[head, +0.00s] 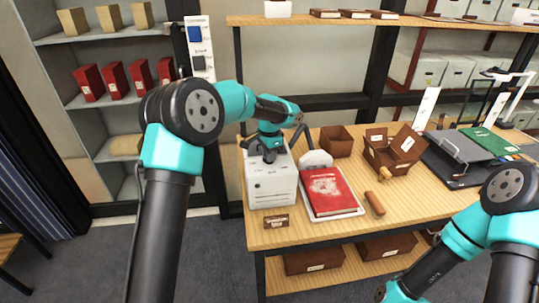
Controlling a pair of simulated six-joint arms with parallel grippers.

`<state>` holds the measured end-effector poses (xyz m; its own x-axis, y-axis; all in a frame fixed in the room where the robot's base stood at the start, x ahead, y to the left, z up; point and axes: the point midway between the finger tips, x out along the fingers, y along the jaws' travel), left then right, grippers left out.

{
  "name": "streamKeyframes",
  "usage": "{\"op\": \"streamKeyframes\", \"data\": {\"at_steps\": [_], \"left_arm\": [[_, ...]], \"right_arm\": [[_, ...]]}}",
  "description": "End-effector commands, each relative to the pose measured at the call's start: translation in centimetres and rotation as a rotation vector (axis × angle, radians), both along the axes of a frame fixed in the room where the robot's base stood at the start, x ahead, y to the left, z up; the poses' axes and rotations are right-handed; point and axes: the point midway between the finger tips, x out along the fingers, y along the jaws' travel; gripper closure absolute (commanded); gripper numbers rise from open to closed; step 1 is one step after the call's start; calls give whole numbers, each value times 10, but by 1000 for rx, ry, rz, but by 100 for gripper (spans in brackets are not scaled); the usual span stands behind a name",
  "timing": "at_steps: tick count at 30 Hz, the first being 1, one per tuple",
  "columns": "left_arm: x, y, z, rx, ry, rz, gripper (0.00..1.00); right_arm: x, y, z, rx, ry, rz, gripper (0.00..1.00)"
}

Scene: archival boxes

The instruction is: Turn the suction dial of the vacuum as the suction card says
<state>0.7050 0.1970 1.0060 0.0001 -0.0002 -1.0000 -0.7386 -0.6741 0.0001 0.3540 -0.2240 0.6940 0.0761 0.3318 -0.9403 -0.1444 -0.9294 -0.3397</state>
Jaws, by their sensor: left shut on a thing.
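The vacuum (271,186) is a white box with dark slots on its front, standing at the left end of the wooden table. My left gripper (269,155) points down at its top and is shut on the suction dial, which the fingers hide. I cannot see the dial's setting. A small brown card (275,221) with pale print lies in front of the vacuum; its print is too small to read, so I cannot tell if it is the suction card. My right arm enters at the lower right, with its gripper out of view.
A red book (329,190) lies on a white tray (314,158) right of the vacuum. A wooden-handled tool (375,203) lies beside it. Brown boxes (336,141) stand behind. A black stand with a green folder (488,142) is at the right.

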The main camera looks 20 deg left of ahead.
Motion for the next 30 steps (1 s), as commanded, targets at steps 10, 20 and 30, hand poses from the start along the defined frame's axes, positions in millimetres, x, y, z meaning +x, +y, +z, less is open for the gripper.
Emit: {"op": "streamKeyframes", "data": {"at_steps": [10, 20, 30], "left_arm": [[0, 0, 0, 1, 1, 324, 100], [0, 0, 0, 1, 1, 638, 100], [0, 0, 0, 1, 1, 956, 100]], "right_arm": [[0, 0, 0, 0, 0, 0, 57], [0, 0, 0, 0, 0, 0, 57], [0, 0, 0, 0, 0, 0, 57]]}}
